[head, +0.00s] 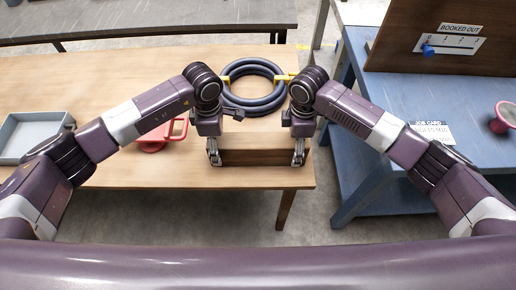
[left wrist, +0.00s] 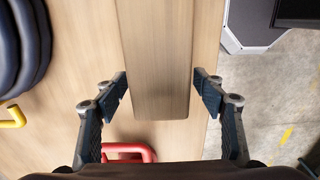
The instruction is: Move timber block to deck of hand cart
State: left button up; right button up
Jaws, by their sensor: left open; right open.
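The timber block (head: 255,157) is a long brown block on the wooden table (head: 120,75), near its front right corner. My left gripper (head: 214,158) is at the block's left end and my right gripper (head: 298,158) at its right end. In the left wrist view the left gripper (left wrist: 160,92) is open, its fingers on either side of the block (left wrist: 157,55) near its end, with small gaps showing. My right gripper is also open; its exact finger contact is too small to tell. I cannot identify a hand cart for certain in these views.
A blue hose coil (head: 252,104) with yellow grips lies just behind the block. A red handled item (head: 152,146) and a grey tray (head: 30,134) are to the left. A blue bench (head: 390,100) with a job card and a reddish spool (head: 498,126) stands at right, across a gap.

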pick_arm(q)
jog(key=shift+f, duration=1.8)
pick_arm(e)
jog(key=shift+f, duration=1.85)
pick_arm(q)
jog(key=shift+c, duration=0.5)
pick_arm(e)
jog(key=shift+c, duration=0.5)
pick_arm(q)
grip_shut()
pick_arm(e)
grip_shut()
pick_arm(q)
jog(key=shift+w+r, duration=0.1)
pick_arm(e)
jog(key=shift+w+r, duration=0.1)
jog(key=shift+r, duration=0.05)
